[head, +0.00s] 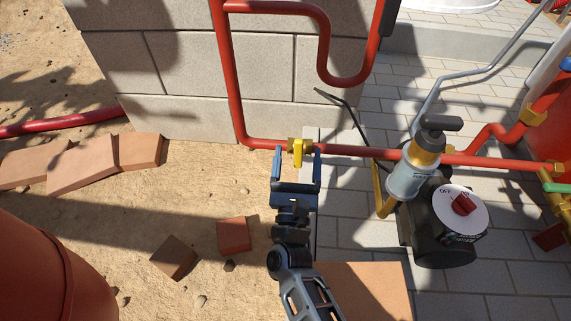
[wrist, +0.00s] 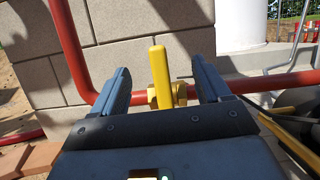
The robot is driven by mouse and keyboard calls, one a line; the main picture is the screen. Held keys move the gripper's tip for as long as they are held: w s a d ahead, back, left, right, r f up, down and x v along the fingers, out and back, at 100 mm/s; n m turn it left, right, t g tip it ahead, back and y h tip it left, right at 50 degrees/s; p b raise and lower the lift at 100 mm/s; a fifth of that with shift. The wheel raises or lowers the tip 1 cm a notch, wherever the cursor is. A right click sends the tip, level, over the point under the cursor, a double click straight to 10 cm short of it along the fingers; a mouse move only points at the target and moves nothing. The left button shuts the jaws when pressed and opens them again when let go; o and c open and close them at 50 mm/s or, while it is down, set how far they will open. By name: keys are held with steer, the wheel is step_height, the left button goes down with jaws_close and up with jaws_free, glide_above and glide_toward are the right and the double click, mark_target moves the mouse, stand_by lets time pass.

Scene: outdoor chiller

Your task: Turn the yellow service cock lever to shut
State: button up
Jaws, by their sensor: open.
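The yellow service cock lever (head: 298,152) sits on a brass fitting (head: 308,146) in the red pipe, low in front of the block wall. In the wrist view the lever (wrist: 159,76) stands upright in the picture, across the line of the red pipe, with the brass body (wrist: 178,94) behind it. My gripper (head: 297,154) is open, with its blue fingers pointing at the fitting. In the wrist view my gripper (wrist: 165,86) has one finger on each side of the lever, with visible gaps. Whether the fingertips reach past the lever is hard to tell.
The red pipe (head: 350,151) runs right to a pump with a red dial knob (head: 464,205) and a grey-and-yellow filter (head: 415,170). The block wall (head: 190,75) stands behind. Loose bricks (head: 233,235) lie on sand, and a terracotta pot (head: 40,270) is at lower left.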

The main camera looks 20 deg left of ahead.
steer(key=v, duration=0.6)
steer(key=shift+s, duration=0.25)
steer(key=shift+d+f, duration=0.1)
steer(key=shift+f, duration=0.05)
steer(key=p+v, duration=0.1)
steer(key=v, duration=0.6)
steer(key=shift+s+f, duration=0.15)
steer(key=shift+s, duration=0.25)
steer(key=shift+d, duration=0.1)
